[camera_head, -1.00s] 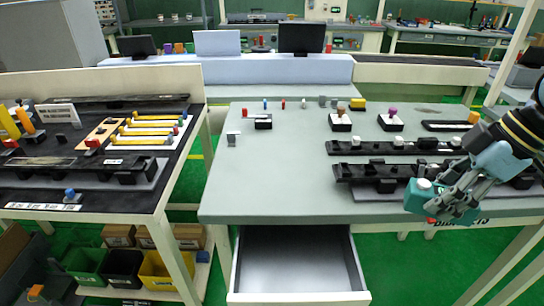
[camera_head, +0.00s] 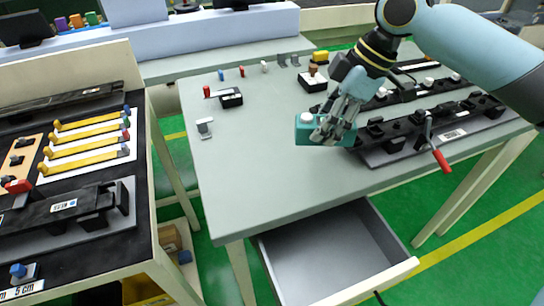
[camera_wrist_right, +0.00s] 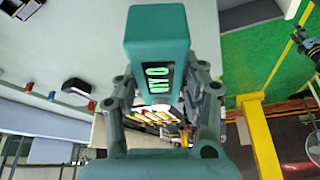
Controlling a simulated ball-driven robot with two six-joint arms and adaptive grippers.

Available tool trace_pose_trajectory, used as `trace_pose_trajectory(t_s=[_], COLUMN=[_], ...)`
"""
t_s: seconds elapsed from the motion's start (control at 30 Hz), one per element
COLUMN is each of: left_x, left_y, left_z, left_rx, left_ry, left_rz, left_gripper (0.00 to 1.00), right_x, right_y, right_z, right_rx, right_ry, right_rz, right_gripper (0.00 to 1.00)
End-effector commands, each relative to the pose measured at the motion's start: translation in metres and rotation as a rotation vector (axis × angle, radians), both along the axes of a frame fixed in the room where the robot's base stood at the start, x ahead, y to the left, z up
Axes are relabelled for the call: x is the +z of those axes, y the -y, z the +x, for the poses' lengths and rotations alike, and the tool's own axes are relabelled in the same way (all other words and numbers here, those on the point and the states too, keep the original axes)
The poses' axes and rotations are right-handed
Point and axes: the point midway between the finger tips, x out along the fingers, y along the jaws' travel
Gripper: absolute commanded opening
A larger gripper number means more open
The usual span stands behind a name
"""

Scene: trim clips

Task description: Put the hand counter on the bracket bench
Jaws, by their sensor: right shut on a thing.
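The hand counter is a teal box with a white button on top (camera_head: 306,132). It also shows in the right wrist view, with a dark display and green digits (camera_wrist_right: 157,40). My right gripper (camera_head: 335,128) is shut on it and holds it over the grey bench top, left of the black fixtures; its fingers flank the counter in the wrist view. I cannot tell the exact gap below it. The grey bench (camera_head: 235,165), whose front edge carried a partly hidden bracket label earlier, is the bracket bench. My left gripper is not in view.
Black rail fixtures (camera_head: 395,128) fill the bench's right side. A red-handled tool (camera_head: 440,158) shows at its front. A small clip block (camera_head: 204,128) and a black block (camera_head: 231,98) stand at the left. An open drawer (camera_head: 330,250) juts out below. The bench's middle left is clear.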

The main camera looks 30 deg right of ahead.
Motion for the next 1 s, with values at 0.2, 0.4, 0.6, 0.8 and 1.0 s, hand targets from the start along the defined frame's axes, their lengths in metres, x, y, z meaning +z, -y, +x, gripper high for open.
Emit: trace_pose_trajectory(t_s=[0.2, 0.4, 0.6, 0.8, 1.0], left_x=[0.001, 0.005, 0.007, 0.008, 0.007], left_y=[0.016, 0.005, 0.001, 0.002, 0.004], left_z=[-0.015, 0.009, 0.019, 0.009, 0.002], left_rx=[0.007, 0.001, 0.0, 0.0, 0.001], left_ry=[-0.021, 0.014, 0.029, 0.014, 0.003], left_rz=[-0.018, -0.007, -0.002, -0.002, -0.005], left_gripper=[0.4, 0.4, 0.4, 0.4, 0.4], right_x=[-0.025, -0.044, -0.063, -0.087, -0.088], right_y=[-0.044, -0.07, -0.074, -0.073, -0.073], right_z=[0.022, 0.035, 0.037, 0.037, 0.037], right_rx=[-0.002, 0.0, 0.001, 0.0, 0.001], right_ry=[0.0, -0.001, -0.004, -0.002, 0.0], right_rz=[0.011, 0.003, 0.001, -0.001, -0.001], right_gripper=[0.06, 0.06, 0.06, 0.06, 0.06])
